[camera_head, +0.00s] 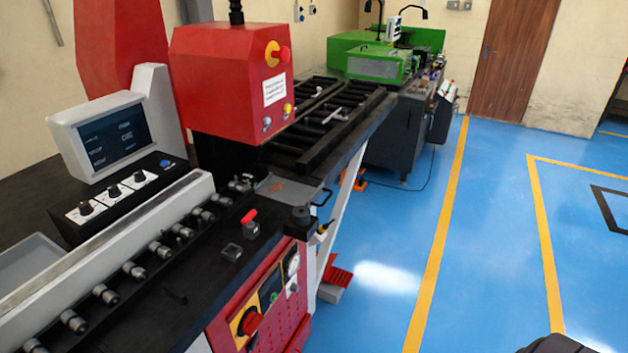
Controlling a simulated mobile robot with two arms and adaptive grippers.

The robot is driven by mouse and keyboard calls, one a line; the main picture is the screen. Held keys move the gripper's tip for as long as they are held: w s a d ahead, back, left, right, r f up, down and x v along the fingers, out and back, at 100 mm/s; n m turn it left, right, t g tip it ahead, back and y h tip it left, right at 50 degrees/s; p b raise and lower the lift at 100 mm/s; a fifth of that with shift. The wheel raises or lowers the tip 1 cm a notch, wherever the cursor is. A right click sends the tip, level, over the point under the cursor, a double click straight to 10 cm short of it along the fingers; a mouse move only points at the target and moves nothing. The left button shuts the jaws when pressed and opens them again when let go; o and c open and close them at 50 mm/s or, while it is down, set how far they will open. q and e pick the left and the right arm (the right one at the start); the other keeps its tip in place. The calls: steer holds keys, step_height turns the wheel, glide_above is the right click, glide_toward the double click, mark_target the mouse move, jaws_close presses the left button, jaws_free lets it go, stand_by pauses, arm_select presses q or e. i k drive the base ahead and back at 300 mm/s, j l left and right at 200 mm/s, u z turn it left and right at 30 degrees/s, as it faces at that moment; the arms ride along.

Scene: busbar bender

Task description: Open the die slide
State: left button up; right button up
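The busbar bender stands at the left and centre, with a red head (222,95) over a black bed. A flat grey metal plate (285,188), which looks like the die slide, lies at the bed below and right of the head. A small black handle (322,198) sticks out at its right end, toward the aisle. I cannot tell how far the slide is pulled out. Neither gripper can be made out. A dark rounded piece, which may be part of my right arm, shows at the bottom right edge without fingers.
A red-topped knob (249,220) and a black round knob (300,215) stand near the handle. A red control panel (268,298) faces the aisle. A red foot pedal (337,277) is on the floor. A green machine (382,58) stands behind. The blue floor (500,220) at right is clear.

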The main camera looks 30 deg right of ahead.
mark_target(292, 194)
steer(key=z, duration=1.1)
